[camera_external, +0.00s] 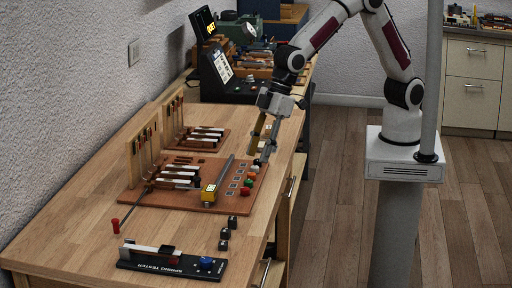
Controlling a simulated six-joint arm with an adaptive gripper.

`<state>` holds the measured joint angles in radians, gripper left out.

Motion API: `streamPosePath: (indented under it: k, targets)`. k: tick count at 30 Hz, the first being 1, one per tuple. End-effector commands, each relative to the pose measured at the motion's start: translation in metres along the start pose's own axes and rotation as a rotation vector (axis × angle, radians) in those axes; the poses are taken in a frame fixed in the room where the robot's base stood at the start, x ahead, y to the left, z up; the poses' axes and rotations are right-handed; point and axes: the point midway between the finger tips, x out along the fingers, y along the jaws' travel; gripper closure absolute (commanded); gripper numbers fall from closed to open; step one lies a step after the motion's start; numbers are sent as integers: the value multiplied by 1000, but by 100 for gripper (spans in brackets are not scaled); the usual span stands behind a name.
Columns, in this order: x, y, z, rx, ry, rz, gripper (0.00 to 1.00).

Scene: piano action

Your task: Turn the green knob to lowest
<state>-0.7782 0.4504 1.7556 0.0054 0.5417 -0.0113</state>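The green knob (246,191) is a small round knob near the right edge of a brown panel (222,203) on the wooden workbench. It stands in a row with other small coloured knobs. My gripper (262,159) points down over the far end of this row, beyond the green knob and apart from it. Its fingers look narrow and close together, and at this size I cannot tell whether they are open or shut. The green knob's pointer or setting is too small to read.
Piano key models (180,174) stand further left. Several dark blocks (225,234) and a spring tester (171,263) sit nearer the camera. A display device (222,72) stands behind.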

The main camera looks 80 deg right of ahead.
Motion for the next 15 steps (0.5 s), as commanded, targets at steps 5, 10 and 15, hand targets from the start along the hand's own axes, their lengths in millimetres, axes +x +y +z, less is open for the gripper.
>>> streamPosePath:
  k: [5, 10, 15]
  targets:
    - [0, 0, 0, 0, -1, 0, 66]
    - [4, 0, 0, 0, -1, 0, 66]
    - [14, 0, 1, 0, -3, 0, 66]
